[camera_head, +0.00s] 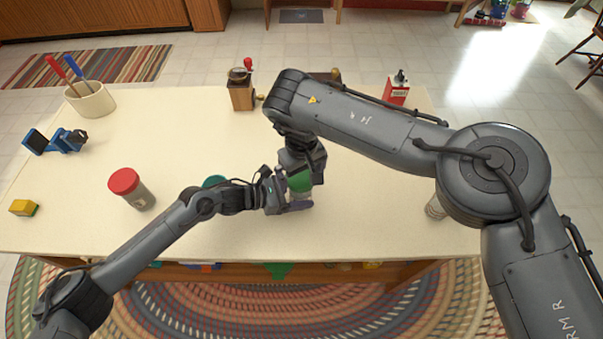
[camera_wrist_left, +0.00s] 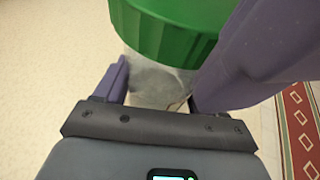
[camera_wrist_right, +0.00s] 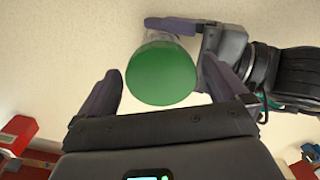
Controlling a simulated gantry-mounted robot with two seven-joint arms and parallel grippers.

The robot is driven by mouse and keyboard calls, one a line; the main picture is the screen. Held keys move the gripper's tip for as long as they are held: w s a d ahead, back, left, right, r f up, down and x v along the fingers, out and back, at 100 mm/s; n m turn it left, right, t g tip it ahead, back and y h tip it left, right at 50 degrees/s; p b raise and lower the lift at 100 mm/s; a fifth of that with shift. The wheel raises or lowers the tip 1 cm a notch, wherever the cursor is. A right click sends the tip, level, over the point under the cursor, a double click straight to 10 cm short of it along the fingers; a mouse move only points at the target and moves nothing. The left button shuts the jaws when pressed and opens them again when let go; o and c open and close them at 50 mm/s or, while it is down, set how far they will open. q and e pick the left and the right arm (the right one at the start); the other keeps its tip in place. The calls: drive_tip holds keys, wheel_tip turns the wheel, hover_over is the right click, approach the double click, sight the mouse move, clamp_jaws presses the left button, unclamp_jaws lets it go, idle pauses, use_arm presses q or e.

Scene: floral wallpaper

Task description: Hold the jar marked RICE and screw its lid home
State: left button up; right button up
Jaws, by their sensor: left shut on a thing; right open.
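A clear jar (camera_wrist_left: 152,82) with a ribbed green lid (camera_wrist_left: 172,30) stands near the table's middle; no RICE marking is readable on it. My left gripper (camera_head: 299,201) is shut on the jar's body below the lid. The lid (camera_head: 300,181) sits on the jar's top; I cannot tell how tight it is. My right gripper (camera_wrist_right: 160,84) is open above the jar, pointing down. Its fingers lie to either side of the lid, with a visible gap on the left. In the head view, my right arm's wrist partly hides the jar.
A red-lidded jar (camera_head: 129,188) stands at left, and a teal lid (camera_head: 214,182) shows behind my left arm. Another jar (camera_head: 435,208) is partly behind my right arm. A grinder (camera_head: 241,94), red tin (camera_head: 396,92) and crock (camera_head: 91,100) stand farther back.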

sight(302, 177)
drive_tip(key=shift+r, duration=3.5)
